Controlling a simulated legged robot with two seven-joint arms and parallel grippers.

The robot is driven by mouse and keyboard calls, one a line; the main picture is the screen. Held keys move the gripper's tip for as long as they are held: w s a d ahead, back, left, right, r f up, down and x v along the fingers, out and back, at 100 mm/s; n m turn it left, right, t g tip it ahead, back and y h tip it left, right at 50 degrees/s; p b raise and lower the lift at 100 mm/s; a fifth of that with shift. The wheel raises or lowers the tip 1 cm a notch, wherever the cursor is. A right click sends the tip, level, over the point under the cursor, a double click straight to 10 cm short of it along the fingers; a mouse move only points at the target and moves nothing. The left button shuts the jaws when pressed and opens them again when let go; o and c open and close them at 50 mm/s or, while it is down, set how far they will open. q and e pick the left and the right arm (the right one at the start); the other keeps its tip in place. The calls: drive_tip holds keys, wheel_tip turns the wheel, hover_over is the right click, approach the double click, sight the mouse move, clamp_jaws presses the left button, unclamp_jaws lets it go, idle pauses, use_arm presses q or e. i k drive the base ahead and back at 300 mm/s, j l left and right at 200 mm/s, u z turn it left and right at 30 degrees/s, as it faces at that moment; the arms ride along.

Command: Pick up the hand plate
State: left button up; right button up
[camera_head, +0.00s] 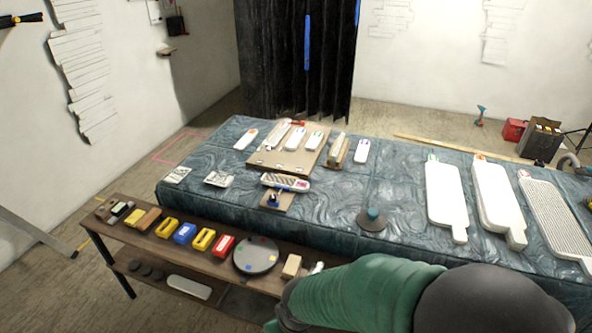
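I cannot tell for sure which thing is the hand plate. A dark round plate with a teal knob on top (372,218) lies on the large table covered in blue-grey sheeting (330,213). Several white paddle-shaped boards with short handles lie at the table's right; one is the left paddle board (445,193). A green and dark part of my arm fills the bottom right and hides part of the table and bench. Neither of my grippers shows.
The wooden bench (148,249) also holds yellow, blue and red tools, including a red block (223,245). A cardboard sheet with white tools (262,158) lies on the table's far left. A black curtain (290,60) hangs behind. The floor at the left is mostly clear.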

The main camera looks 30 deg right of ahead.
sight(371, 220)
drive_tip(key=k+z, duration=0.2)
drive_tip(key=z, duration=2.1)
